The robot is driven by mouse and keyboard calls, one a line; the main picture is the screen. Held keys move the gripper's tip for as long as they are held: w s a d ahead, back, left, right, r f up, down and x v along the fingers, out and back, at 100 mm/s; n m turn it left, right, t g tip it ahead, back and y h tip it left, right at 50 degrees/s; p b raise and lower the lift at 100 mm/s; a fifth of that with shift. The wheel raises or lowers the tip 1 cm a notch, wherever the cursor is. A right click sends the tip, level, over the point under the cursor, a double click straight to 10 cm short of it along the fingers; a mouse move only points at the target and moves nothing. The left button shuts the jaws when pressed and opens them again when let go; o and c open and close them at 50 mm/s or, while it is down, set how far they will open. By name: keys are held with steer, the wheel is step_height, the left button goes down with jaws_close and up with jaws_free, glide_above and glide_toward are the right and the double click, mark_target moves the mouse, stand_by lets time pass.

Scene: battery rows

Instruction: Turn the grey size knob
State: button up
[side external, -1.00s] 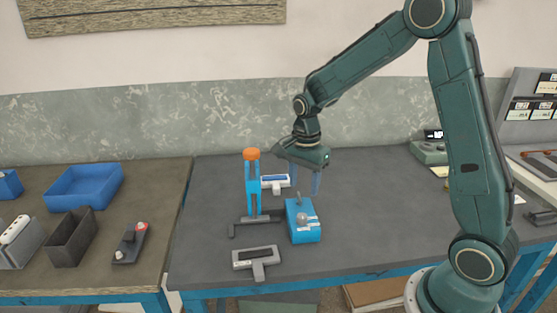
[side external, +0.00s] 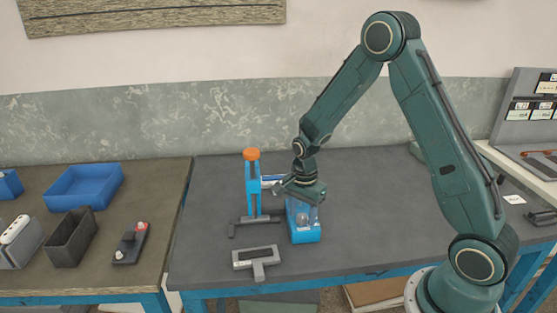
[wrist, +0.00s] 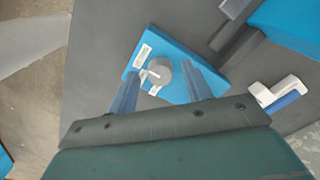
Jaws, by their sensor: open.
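The grey knob (wrist: 160,73) sits on top of a blue box and carries a white pointer line. In the wrist view it lies between the two fingers of my gripper (wrist: 161,80), which are apart on either side of it. I cannot tell whether either finger touches it. The blue box (side external: 306,236) stands on the dark table in the side view, and white labels show on its top in the wrist view (wrist: 181,87). My gripper (side external: 304,208) is low over the box in the side view, pointing down, and mostly hides the knob there.
A blue stand with an orange top (side external: 252,185) rises close to the left of the box. A grey T-shaped piece (side external: 257,258) lies in front. A white and blue piece (wrist: 283,97) lies behind the box. The table's front right is clear.

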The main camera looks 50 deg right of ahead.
steer(key=c, duration=1)
steer(key=shift+o, duration=0.2)
steer(key=shift+n, duration=0.5)
steer(key=n, duration=0.4)
steer(key=shift+n, duration=0.3)
steer(key=n, duration=0.6)
steer(key=o, duration=1)
steer(key=shift+c, duration=0.2)
